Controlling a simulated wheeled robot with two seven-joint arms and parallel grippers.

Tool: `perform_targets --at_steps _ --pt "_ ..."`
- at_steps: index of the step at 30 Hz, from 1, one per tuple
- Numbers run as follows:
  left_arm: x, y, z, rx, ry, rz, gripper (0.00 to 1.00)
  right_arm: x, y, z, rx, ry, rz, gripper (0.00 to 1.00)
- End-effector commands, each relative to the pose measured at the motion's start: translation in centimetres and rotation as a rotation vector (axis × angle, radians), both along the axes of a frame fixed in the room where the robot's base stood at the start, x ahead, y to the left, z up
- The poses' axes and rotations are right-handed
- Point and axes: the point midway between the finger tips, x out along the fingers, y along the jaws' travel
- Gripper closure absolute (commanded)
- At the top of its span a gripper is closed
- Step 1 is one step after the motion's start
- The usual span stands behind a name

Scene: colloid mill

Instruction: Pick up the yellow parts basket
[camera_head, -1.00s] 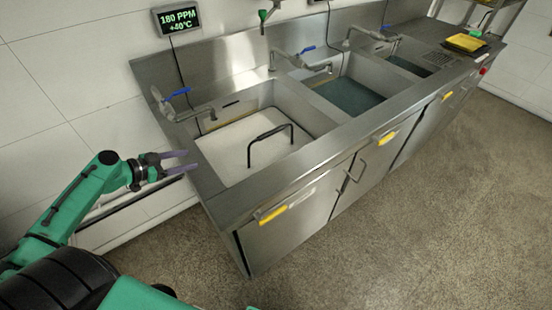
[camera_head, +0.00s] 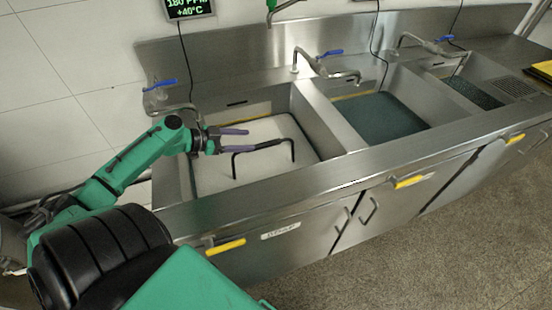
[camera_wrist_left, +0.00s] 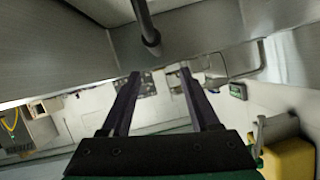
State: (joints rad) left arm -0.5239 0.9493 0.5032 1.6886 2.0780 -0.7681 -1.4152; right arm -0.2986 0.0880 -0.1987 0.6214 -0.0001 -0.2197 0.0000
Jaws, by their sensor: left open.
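My left gripper (camera_head: 243,140) is open, its two purple-grey fingers apart over the left sink. It points right, beside the left end of a black arched handle (camera_head: 270,144) that rises from the pale surface filling that sink. I cannot tell whether a finger touches the handle. No basket body shows clearly under the handle; a thin yellow strip (camera_head: 240,116) shows along the sink's back edge. In the left wrist view the gap between the fingers (camera_wrist_left: 160,73) is empty, and a dark rod (camera_wrist_left: 147,30) stands above it. My right gripper is not in view.
The steel counter (camera_head: 330,176) holds two more sinks with dark teal contents. Taps with blue levers (camera_head: 330,53) stand along the back. A yellow item (camera_head: 543,68) lies at the right edge. A display (camera_head: 189,8) hangs on the wall.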

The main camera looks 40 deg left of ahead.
Motion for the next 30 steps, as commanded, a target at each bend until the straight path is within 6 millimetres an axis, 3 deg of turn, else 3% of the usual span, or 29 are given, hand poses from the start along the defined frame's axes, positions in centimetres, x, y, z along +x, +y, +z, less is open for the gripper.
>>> perform_targets --at_steps 1,7,17,24,30 --pt "0.0 0.0 -1.2 0.001 0.0 -0.001 0.38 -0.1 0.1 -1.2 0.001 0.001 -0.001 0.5" --pt "0.0 0.0 -2.8 0.0 -0.001 -0.001 0.38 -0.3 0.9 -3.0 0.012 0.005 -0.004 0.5" --pt "2.5 -1.4 -3.8 -0.001 -0.002 -0.002 0.38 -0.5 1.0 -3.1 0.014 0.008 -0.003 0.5" --pt "5.3 -3.0 -5.1 -0.003 -0.004 -0.001 0.38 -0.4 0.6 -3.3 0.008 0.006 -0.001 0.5" --pt "6.1 -3.5 -5.6 -0.001 0.0 -0.001 0.38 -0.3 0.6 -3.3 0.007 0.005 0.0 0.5"
